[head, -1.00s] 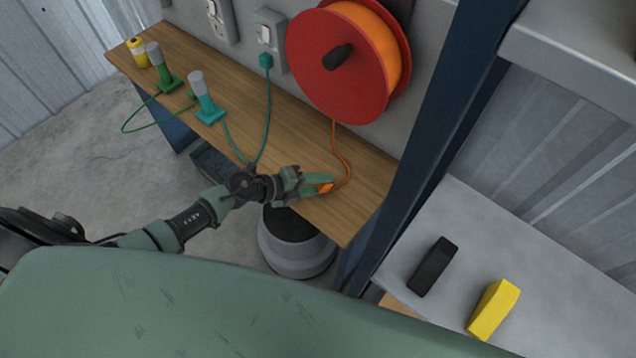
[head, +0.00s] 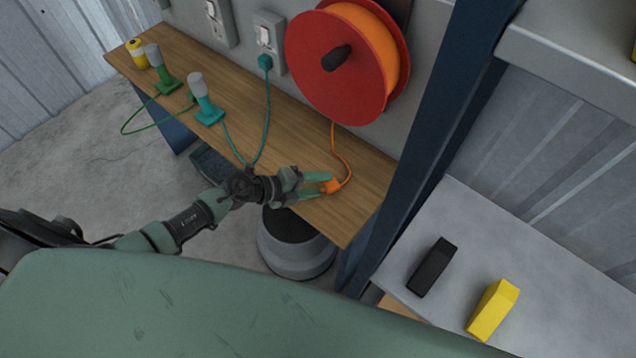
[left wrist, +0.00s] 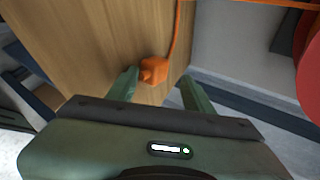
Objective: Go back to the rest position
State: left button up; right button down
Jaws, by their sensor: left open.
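My left gripper (head: 318,187) is open over the right part of the wooden bench (head: 375,184). The orange plug (head: 333,185) lies on the bench at its fingertips, with its cord running up to the red reel (head: 335,62). In the left wrist view the orange plug (left wrist: 154,70) lies on the wood between the spread fingers (left wrist: 158,88), close to the left finger. I cannot tell whether that finger touches it. My right gripper is not in view.
A teal lamp-like piece (head: 204,98), a green one (head: 160,68) and a yellow can (head: 137,54) stand on the bench's left. A blue post (head: 430,130) rises at the right. Black (head: 433,267) and yellow (head: 493,310) blocks lie on a grey shelf. A grey bin (head: 296,250) stands below.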

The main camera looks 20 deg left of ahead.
pick_arm(q)
jog(key=v, duration=0.7)
jog(key=shift+f, duration=0.25)
jog(key=shift+s+a+r, duration=0.2)
jog(key=shift+r, duration=0.1)
jog(key=w+a+r+n+t+y, duration=0.1)
jog(key=w+r+n+t+y, duration=0.2)
jog(key=r+n, duration=0.35)
jog(key=w+a+r+n+t+y, duration=0.1)
jog(key=r+n+t+y, duration=0.2)
jog(key=r+n+t, duration=0.3)
jog(key=s+a+f+n+g+y, duration=0.3)
jog(key=s+f+n+g+y, duration=0.2)
jog(key=s+n+g, duration=0.45)
jog(key=s+d+f+n+g+h, duration=0.1)
jog(key=s+d+n+g+h, duration=0.15)
jog(key=s, duration=0.45)
jog(key=s+d+f+n+g+h, duration=0.1)
jog(key=s+d+g, duration=0.1)
jog(key=s+d, duration=0.35)
notch_tip(320, 180, down, 26)
jog(key=s+a+g, duration=0.1)
jog(key=s+a, duration=0.1)
jog(key=s+a+f+g, duration=0.1)
jog(key=s+a+f, duration=0.2)
jog(key=s+f, duration=1.4)
jog(key=shift+s+m+y+b, duration=0.15)
jog(key=shift+m+y+b, duration=0.15)
jog(key=shift+m+y, duration=0.15)
